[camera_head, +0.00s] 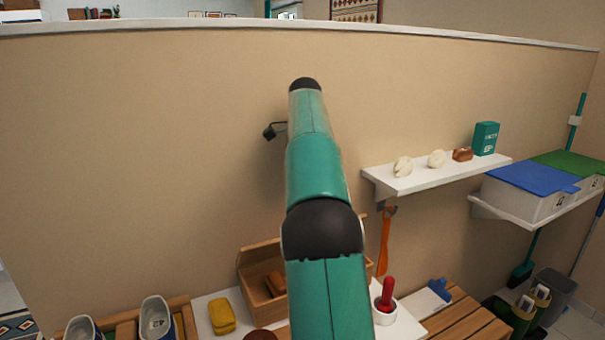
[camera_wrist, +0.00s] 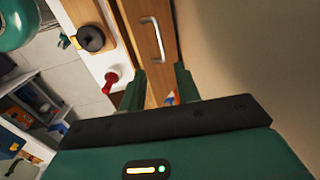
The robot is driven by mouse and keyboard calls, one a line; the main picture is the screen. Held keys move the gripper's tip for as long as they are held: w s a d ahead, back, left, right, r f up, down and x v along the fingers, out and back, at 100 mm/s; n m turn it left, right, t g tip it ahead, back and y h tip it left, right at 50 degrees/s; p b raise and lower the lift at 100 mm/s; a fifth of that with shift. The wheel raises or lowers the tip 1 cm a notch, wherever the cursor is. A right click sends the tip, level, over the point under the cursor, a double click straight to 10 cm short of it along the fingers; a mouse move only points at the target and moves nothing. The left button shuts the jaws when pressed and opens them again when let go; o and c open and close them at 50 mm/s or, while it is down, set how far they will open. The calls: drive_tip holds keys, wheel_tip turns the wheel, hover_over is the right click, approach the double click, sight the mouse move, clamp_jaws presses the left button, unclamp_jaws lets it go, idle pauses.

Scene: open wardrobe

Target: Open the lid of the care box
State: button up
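The wooden care box (camera_head: 249,300) stands on the white bench top in the head view, partly hidden behind my arm. Its left part shows an open inside with brown items (camera_head: 276,284). How the lid stands is mostly hidden there. In the wrist view a wooden panel with a metal bar handle (camera_wrist: 155,40) lies ahead of my gripper; it looks like the lid. My gripper (camera_wrist: 159,82) has its two green fingers apart, on either side of the panel's near end. Nothing shows held between them. Contact with the panel cannot be told.
A white cup with a red-handled item (camera_head: 386,300) stands right of the box and a yellow block (camera_head: 222,316) left of it. Shoes (camera_head: 157,318) are further left. A wall shelf (camera_head: 440,177) and lidded bins (camera_head: 530,195) are at right. The beige wall (camera_head: 150,140) rises close behind.

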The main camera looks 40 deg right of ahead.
drive_tip(key=shift+r, duration=0.25)
drive_tip(key=shift+s+d, duration=0.1)
drive_tip(key=shift+s, duration=0.1)
clamp_jaws()
drive_tip(key=s+a+f+t+h, duration=0.1)
drive_tip(key=s+a+f+t, duration=0.2)
drive_tip(key=s+f+t, duration=0.15)
drive_tip(key=shift+g, duration=0.45)
drive_tip(key=x, duration=0.9)
drive_tip(key=shift+d+f, duration=0.1)
drive_tip(key=shift+f, duration=0.15)
